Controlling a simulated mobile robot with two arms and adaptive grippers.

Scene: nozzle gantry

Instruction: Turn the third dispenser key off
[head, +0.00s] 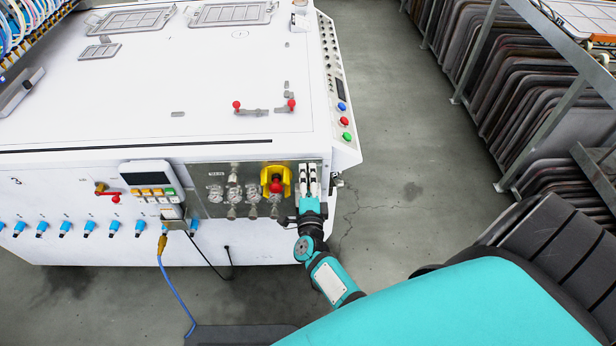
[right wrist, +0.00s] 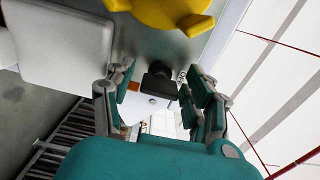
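A row of blue dispenser keys (head: 88,229) runs along the lower front of the white machine. The marks above them are too small to read, so I cannot tell which is the third. My right gripper (head: 309,168) is at the right end of the metal panel, right of the yellow-ringed red button and away from the blue keys. In the right wrist view, the right gripper (right wrist: 158,82) has its fingers spread, with a black knob (right wrist: 159,79) between them and gaps visible on both sides. My fingers hide this knob in the head view. My left gripper is out of view.
The metal panel (head: 205,203) carries gauges and the yellow-ringed red button (head: 276,185). A red-handled valve (head: 107,192) and a blue hose (head: 174,287) are farther left. Racks of dark sheets (head: 520,85) stand at right, with clear floor between them and the machine.

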